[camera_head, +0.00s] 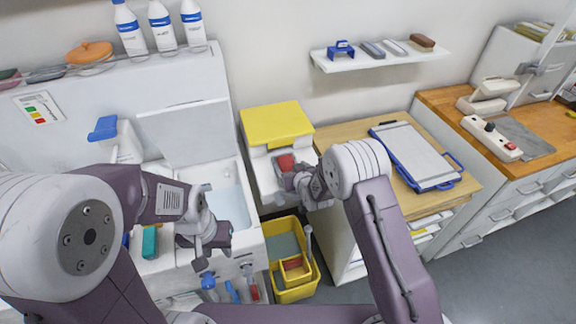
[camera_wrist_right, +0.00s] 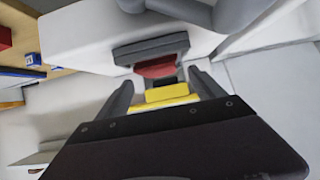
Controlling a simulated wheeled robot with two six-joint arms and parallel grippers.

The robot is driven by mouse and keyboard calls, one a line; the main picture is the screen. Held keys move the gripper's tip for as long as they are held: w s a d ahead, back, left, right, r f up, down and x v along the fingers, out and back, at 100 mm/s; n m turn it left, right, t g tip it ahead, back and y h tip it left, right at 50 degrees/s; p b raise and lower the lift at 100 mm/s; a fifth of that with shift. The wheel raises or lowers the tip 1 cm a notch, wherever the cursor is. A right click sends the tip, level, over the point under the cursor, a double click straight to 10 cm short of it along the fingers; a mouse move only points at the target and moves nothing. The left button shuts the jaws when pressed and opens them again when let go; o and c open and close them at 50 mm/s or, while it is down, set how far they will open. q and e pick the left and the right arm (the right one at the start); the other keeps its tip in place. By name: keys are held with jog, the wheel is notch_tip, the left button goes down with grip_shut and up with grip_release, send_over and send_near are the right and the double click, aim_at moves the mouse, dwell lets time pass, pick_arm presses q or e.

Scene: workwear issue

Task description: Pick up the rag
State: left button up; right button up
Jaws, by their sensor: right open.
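A small red thing (camera_head: 286,162), which may be the rag, is at the front of a white dispenser or bin with a yellow lid (camera_head: 277,124). In the right wrist view the red thing (camera_wrist_right: 158,68) hangs just below a dark grey edge, ahead of the fingers. My right gripper (camera_wrist_right: 164,92) is open, with nothing clearly held between its fingers. In the head view it (camera_head: 290,178) is close to the red thing; I cannot tell whether they touch. My left gripper (camera_head: 203,250) is over the sink's front edge, its jaws unclear.
A yellow bucket (camera_head: 308,284) with a red item inside stands below my right gripper. A white sink unit (camera_head: 185,75) is at left, with several bottles on top. A wooden-topped cabinet (camera_head: 345,130) carrying a blue clipboard (camera_head: 415,155) stands at right. Grey floor is clear at lower right.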

aim_at(288, 166)
jog(key=x, duration=0.2)
jog(key=shift+w+a+f, duration=0.1)
jog(key=shift+w+f, duration=0.1)
jog(key=shift+w, duration=0.1)
jog(key=shift+w+a+f, duration=0.15)
jog(key=shift+w+f, duration=0.1)
jog(key=shift+w, duration=0.05)
jog(key=shift+s+r, duration=0.1)
jog(key=c, duration=1.6)
jog(key=shift+r, duration=0.6)
notch_tip(288, 166, up, 3)
jog(key=shift+f+b, duration=0.1)
jog(key=shift+b, duration=0.35)
jog(key=s+d+r+b, duration=0.1)
jog(key=s+d+r, duration=0.2)
jog(key=d+r, duration=0.4)
jog(key=d, duration=0.4)
jog(key=shift+d, duration=0.15)
